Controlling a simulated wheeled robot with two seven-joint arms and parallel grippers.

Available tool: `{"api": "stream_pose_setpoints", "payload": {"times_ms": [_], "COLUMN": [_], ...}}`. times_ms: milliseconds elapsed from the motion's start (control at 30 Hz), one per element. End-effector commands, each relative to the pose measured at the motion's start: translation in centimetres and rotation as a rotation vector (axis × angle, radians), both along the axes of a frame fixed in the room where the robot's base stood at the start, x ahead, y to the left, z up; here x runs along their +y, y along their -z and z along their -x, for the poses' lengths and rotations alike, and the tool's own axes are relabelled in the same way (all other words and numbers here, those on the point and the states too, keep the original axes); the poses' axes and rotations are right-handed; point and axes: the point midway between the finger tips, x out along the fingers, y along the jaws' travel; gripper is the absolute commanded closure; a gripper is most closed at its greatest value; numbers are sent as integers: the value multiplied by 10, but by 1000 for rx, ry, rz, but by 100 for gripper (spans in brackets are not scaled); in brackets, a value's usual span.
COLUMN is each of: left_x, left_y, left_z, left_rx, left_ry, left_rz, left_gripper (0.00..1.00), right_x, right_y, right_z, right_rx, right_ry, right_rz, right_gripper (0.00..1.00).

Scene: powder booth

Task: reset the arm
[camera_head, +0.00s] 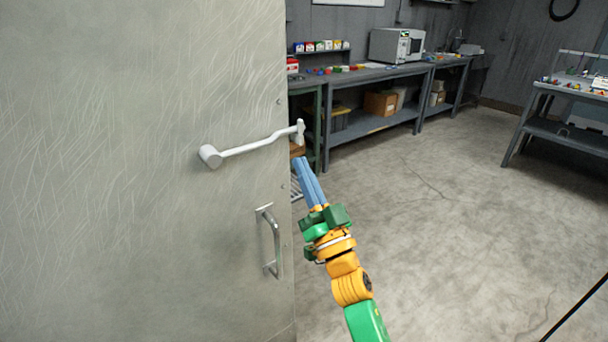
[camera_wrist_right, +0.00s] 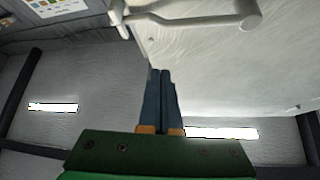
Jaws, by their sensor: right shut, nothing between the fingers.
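My right gripper (camera_head: 303,172) is shut and empty, its blue fingers pressed together. In the head view it points up, near the right edge of a large scratched metal door (camera_head: 130,150). A pale lever handle (camera_head: 250,147) juts from the door, its end just above my fingertips. I cannot tell whether the fingertips touch it. In the right wrist view the shut fingers (camera_wrist_right: 161,75) lie below the lever handle (camera_wrist_right: 190,18), with a gap between them in the picture. My left gripper is in neither view.
A D-shaped pull handle (camera_head: 271,243) sits lower on the door. Beyond the door are a long workbench (camera_head: 390,75) with a microwave-like box (camera_head: 396,46) and another bench (camera_head: 570,92) at right. The concrete floor (camera_head: 450,200) between is clear.

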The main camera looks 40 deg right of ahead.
Motion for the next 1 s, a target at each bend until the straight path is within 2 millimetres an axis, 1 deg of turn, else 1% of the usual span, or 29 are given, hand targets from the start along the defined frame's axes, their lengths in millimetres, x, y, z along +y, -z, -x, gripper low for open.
{"api": "stream_pose_setpoints", "payload": {"times_ms": [333, 367, 433, 467, 533, 567, 600, 667, 700, 733, 767, 800, 867, 900, 967, 1000], "left_x": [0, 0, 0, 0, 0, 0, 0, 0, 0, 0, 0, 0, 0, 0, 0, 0], "left_y": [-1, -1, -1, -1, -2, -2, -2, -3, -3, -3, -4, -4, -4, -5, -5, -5], "left_z": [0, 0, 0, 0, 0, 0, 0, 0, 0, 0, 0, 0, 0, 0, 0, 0], "left_rx": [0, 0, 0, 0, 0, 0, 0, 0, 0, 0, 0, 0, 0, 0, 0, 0], "left_ry": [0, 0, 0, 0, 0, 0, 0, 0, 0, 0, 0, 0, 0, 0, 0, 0], "left_rz": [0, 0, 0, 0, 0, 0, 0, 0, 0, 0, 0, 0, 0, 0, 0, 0], "left_gripper": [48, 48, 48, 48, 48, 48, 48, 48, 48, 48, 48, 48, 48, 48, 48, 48], "right_x": [0, 0, 1, 1, 5, 8, 13, 22, 28, 33, 38, 45, 55, 61, 70, 75], "right_y": [0, 3, 25, 42, 100, 130, 171, 231, 270, 299, 327, 364, 414, 446, 488, 513], "right_z": [-1, -2, -11, -17, -32, -36, -38, -33, -25, -16, -6, 11, 43, 68, 111, 142], "right_rx": [2, 10, 72, 120, 277, 357, 466, 626, 731, 810, 888, 993, 1146, 1248, 1399, 1498], "right_ry": [0, 0, 3, 4, 9, 9, 9, 4, -3, -9, -16, -28, -52, -71, -104, -130], "right_rz": [-1, -1, -9, -13, -18, -17, -12, 3, 17, 30, 42, 63, 99, 126, 168, 200], "right_gripper": [100, 100, 100, 100, 100, 100, 100, 100, 100, 100, 100, 100, 100, 100, 100, 100]}}
